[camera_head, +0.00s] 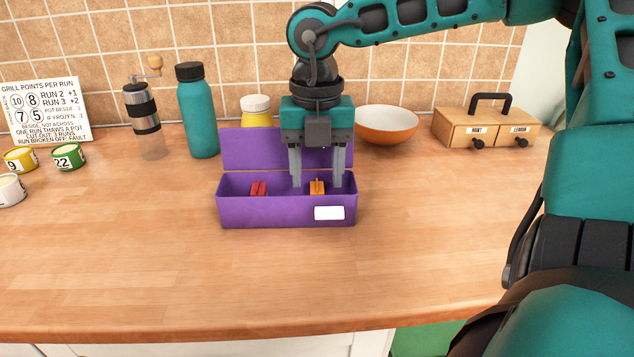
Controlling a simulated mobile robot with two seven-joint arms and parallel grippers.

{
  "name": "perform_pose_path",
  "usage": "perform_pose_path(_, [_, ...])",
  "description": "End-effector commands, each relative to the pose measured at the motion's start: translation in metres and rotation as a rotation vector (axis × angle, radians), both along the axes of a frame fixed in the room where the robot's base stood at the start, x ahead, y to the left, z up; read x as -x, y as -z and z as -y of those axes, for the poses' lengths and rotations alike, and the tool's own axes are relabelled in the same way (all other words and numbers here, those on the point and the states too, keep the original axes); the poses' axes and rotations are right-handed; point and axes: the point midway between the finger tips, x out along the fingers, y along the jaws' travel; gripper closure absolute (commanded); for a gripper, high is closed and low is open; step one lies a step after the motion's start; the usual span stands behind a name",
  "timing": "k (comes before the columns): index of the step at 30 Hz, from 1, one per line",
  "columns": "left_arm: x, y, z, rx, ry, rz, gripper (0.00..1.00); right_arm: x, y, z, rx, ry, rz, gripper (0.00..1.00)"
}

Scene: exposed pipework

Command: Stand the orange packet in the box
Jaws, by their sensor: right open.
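A purple box (255,211) with its lid raised at the back and a blank white label on its front stands in the middle of the counter. The orange packet (318,187) is inside the box, right of centre, and appears upright. A red packet (258,188) is in the left part of the box. My right gripper (316,184) points down over the right part of the box. Its fingers are open, one on each side of the orange packet, with gaps between. The packets' lower parts are hidden by the box's front wall. My left gripper is not in view.
A teal bottle (198,112), a grinder (143,112) and a yellow jar (256,110) stand behind the box. An orange bowl (387,128) and a wooden drawer box (484,128) are at the back right. Small numbered tins (68,156) are at the left. The front counter is clear.

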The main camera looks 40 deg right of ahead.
Motion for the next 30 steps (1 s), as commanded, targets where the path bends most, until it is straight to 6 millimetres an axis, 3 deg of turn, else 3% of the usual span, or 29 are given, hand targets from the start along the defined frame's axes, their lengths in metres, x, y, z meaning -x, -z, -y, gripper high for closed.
perform_pose_path(1, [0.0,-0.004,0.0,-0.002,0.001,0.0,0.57,-0.001,-0.015,0.0,0.002,0.001,0.006,0.48])
perform_pose_path(6, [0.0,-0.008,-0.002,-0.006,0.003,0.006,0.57,-0.001,-0.051,0.0,0.002,0.001,0.004,0.48])
perform_pose_path(12, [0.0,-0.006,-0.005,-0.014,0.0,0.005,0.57,-0.001,-0.078,0.0,0.001,0.0,0.001,0.48])
perform_pose_path(30, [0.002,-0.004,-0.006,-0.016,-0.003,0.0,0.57,0.0,-0.085,0.0,0.0,0.0,-0.001,0.48])
